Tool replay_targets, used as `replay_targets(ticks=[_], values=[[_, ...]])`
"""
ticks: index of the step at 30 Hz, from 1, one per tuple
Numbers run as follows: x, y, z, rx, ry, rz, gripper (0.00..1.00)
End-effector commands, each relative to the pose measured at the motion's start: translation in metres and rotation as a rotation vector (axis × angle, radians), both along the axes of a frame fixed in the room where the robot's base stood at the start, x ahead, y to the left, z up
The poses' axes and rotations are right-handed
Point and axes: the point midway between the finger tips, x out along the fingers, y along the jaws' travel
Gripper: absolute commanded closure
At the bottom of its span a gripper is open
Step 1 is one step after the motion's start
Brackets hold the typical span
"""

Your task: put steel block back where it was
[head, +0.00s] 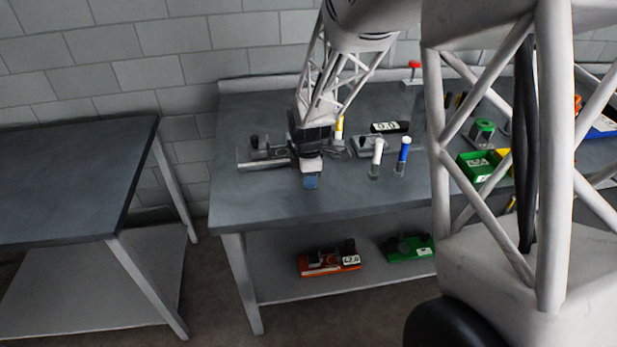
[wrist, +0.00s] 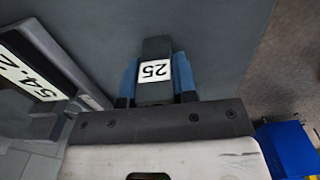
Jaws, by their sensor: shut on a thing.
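My gripper (head: 310,181) is over the front left part of the grey bench (head: 280,200), pointing down. In the wrist view my gripper (wrist: 157,80) has its two blue-padded fingers shut on a dark grey block, which I take as the steel block (wrist: 156,47). The block carries a white label reading 25 and sits between the pads. In the head view the block is hidden or too small to make out. I cannot tell whether it touches the bench top.
A grey device (head: 262,156) is left of my gripper; another (head: 366,146) is to its right. White-capped (head: 377,150) and blue-capped (head: 403,150) cylinders stand further right. A green bin (head: 476,166) is beyond. The left table (head: 70,180) is bare.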

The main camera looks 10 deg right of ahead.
Motion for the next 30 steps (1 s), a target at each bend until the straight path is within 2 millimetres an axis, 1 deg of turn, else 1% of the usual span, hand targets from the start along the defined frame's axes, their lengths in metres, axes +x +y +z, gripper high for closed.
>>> replay_targets(ticks=[3,4,8,9,17,22,26,30], values=[[0.0,0.0,-0.003,0.0,0.0,0.0,1.0],[0.0,0.0,-0.003,0.0,0.001,0.0,0.7],[0.0,0.0,-0.003,0.0,0.001,0.0,0.51],[0.0,0.0,-0.003,0.0,0.001,0.0,0.48],[0.0,0.0,-0.002,0.0,0.0,0.0,0.48],[0.0,0.0,0.003,0.0,-0.001,0.0,0.48],[0.0,0.0,0.012,0.0,-0.001,0.0,0.48],[0.0,0.0,0.029,0.0,-0.002,0.0,0.48]])
